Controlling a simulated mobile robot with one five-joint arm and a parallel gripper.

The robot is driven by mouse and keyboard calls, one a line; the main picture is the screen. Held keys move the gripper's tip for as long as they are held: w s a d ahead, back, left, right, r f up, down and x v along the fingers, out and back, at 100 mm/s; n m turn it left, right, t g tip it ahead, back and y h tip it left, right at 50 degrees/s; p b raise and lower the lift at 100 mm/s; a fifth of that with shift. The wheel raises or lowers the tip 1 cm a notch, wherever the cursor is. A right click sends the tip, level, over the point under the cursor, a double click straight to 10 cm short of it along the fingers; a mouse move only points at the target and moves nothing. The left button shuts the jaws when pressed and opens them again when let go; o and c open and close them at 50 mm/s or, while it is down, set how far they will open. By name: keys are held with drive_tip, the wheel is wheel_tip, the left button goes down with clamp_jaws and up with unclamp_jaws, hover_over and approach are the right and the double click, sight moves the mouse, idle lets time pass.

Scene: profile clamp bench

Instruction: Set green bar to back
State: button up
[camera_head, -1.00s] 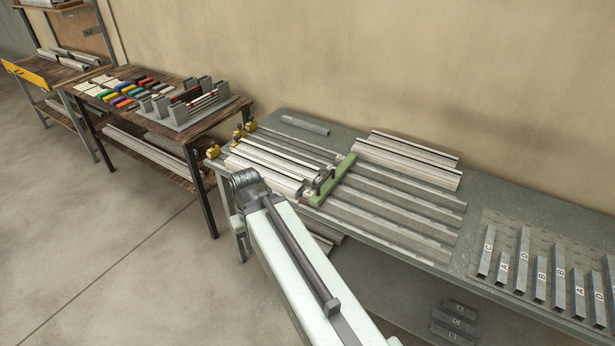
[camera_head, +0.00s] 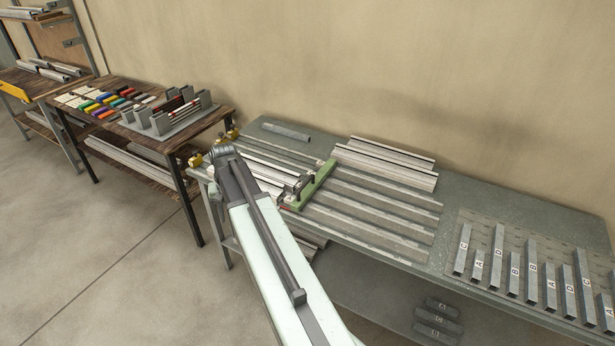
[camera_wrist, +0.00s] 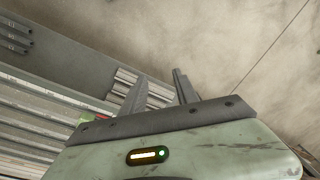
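In the head view my arm hides the gripper.
Pale profiles (camera_head: 385,163) lie at the bench's back. Yellow-tipped pieces (camera_head: 196,160) are at the bench's left end. A wooden table (camera_head: 115,118) with coloured blocks stands further left. The floor (camera_head: 100,250) in front is clear.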

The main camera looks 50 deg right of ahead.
drive_tip(key=d+r+m+p, duration=0.15)
drive_tip(key=d+m, duration=0.35)
drive_tip(key=d, duration=1.6)
drive_tip(key=m+t, duration=0.1)
drive_tip(key=m, duration=0.2)
approach(306, 182)
drive_tip(key=f+b, duration=0.5)
drive_tip(key=w+f+b, duration=0.1)
drive_tip(key=f+b, duration=0.1)
drive_tip(key=f, duration=0.1)
drive_tip(key=shift+w+a+f+b, duration=0.1)
drive_tip(key=shift+a+f+b, duration=0.15)
drive_tip(key=shift+b, duration=0.1)
drive_tip(key=shift+r, duration=0.1)
drive_tip(key=shift+r, duration=0.1)
clamp_jaws()
